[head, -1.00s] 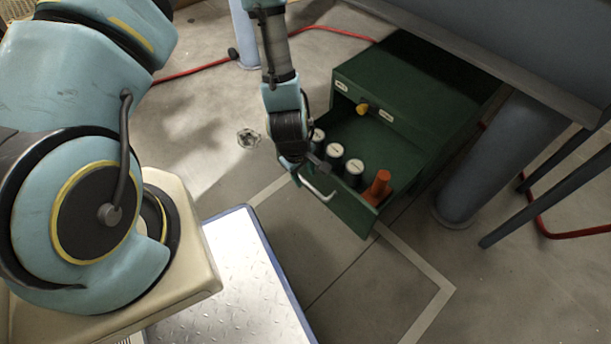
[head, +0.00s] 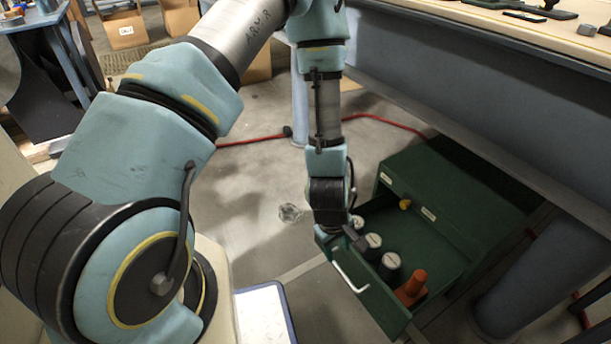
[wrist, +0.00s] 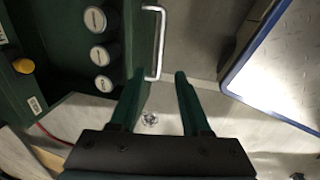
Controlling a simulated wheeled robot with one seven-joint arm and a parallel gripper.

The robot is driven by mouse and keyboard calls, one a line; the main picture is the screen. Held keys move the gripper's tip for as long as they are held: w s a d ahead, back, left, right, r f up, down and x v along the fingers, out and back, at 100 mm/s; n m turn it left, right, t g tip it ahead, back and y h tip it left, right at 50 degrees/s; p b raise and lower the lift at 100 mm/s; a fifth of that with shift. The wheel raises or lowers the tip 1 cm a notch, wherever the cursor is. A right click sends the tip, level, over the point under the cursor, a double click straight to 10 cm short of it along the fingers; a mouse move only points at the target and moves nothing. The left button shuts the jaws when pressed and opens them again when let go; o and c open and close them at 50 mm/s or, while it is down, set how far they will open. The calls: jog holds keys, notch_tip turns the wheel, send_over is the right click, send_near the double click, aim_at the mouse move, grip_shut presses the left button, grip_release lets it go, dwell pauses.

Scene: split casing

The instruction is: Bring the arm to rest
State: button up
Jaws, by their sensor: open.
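My arm reaches down from the top of the head view, and my gripper (head: 352,238) is at the near left corner of the open drawer (head: 372,300). In the wrist view my gripper (wrist: 158,88) shows two dark green fingers spread apart with nothing between them. The drawer's white handle (wrist: 154,43) stands just beyond the fingertips, apart from them. In the head view the handle (head: 350,277) is on the drawer's front. My wrist hides part of the drawer's left side.
The drawer holds several dark, white-topped cylinders (head: 390,262) and an orange piece (head: 412,287). The green cabinet (head: 455,195) has a yellow knob (head: 405,204) and stands under a workbench (head: 450,70). A red hose (head: 385,119) crosses the floor. A metal-plate surface (head: 262,318) is at lower left.

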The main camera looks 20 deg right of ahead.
jog(key=w+a+r+m, duration=0.1)
jog(key=w+a+r, duration=0.5)
jog(key=w+r, duration=0.15)
jog(key=w+a+r+m, duration=0.2)
jog(key=w+a+r, duration=0.35)
jog(key=r, duration=0.35)
jog(key=a+r+m+t+y, duration=0.1)
jog(key=a+r+y, duration=0.1)
jog(key=a+r, duration=1.25)
notch_tip(320, 180, up, 30)
jog(key=a+p, duration=0.1)
jog(key=p, duration=3.1)
jog(key=shift+s+r+p, duration=0.25)
jog(key=shift+s+p, duration=0.05)
jog(key=shift+p, duration=0.05)
jog(key=shift+a, duration=0.1)
